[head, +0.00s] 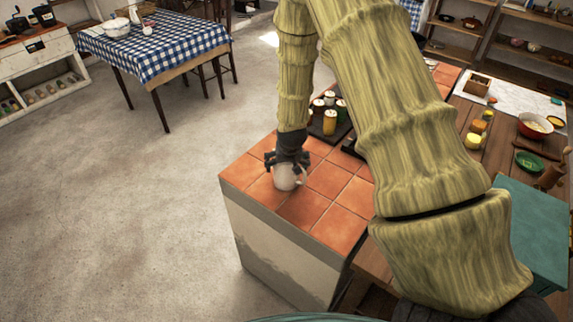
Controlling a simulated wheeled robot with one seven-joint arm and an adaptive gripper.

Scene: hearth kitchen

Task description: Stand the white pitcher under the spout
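The white pitcher (285,180) is at the near end of the terracotta-tiled counter (328,180), with its handle towards the right. My dark gripper (287,165) points down at its top, with fingers on either side of the rim. The fingers hide the pitcher's upper part. I cannot tell whether they press on it, or whether the pitcher rests on the tiles or hangs just above them. I cannot make out a spout in this view.
A dark tray (345,130) with several jars stands behind the pitcher. To the right, a wooden worktop holds a red-rimmed bowl (535,126), a green dish (529,160) and a teal box (535,225). Tiles in front and right of the pitcher are bare. The counter's left edge is close.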

